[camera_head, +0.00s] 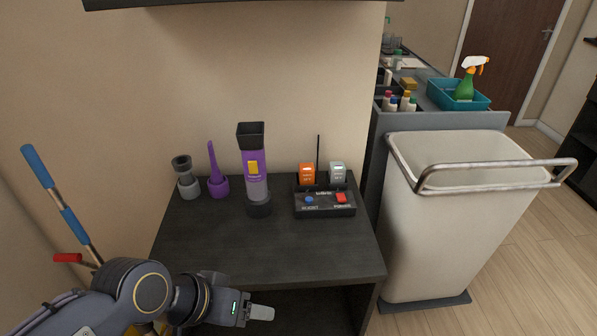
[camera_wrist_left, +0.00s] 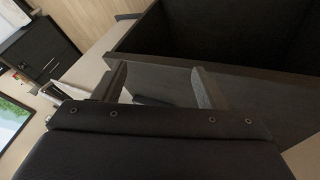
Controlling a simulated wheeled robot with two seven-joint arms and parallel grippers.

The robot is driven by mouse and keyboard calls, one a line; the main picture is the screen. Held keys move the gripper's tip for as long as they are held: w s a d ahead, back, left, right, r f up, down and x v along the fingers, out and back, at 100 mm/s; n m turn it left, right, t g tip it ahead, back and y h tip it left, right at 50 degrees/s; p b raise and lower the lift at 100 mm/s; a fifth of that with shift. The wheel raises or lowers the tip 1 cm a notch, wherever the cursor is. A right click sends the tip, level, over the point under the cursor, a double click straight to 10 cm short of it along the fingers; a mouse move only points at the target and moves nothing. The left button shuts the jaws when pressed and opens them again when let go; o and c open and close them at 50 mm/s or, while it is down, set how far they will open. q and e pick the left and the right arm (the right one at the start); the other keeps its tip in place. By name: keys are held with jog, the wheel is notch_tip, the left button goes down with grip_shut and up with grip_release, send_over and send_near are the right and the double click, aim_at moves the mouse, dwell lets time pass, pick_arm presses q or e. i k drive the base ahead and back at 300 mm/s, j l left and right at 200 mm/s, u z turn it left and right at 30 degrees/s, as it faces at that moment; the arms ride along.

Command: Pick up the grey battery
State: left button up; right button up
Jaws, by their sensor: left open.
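The grey battery (camera_head: 337,172) stands upright in the right slot of a black charging dock (camera_head: 325,205) on the dark table, in the head view. An orange battery (camera_head: 306,174) stands in the slot to its left. My left gripper (camera_head: 262,312) is low at the table's front edge, in front of and below the dock, well apart from the battery. In the left wrist view its two fingers (camera_wrist_left: 160,85) are spread, with nothing held between them. The battery does not show in that view. My right gripper is not in view.
A purple handheld vacuum (camera_head: 256,175) and two nozzle attachments (camera_head: 217,180) stand left of the dock. The table's (camera_head: 250,250) front is clear. A cream cart bin (camera_head: 450,220) with a metal handle stands close on the right. The wall is right behind.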

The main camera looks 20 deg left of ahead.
aim_at(337, 174)
jog(key=i+l+u, duration=0.3)
jog(key=l, duration=0.35)
jog(key=i+l+u, duration=0.15)
jog(key=l, duration=0.2)
jog(key=i+l+u, duration=0.1)
jog(key=l, duration=0.25)
jog(key=i+l+u, duration=0.15)
jog(key=l, duration=0.25)
jog(key=i, duration=0.05)
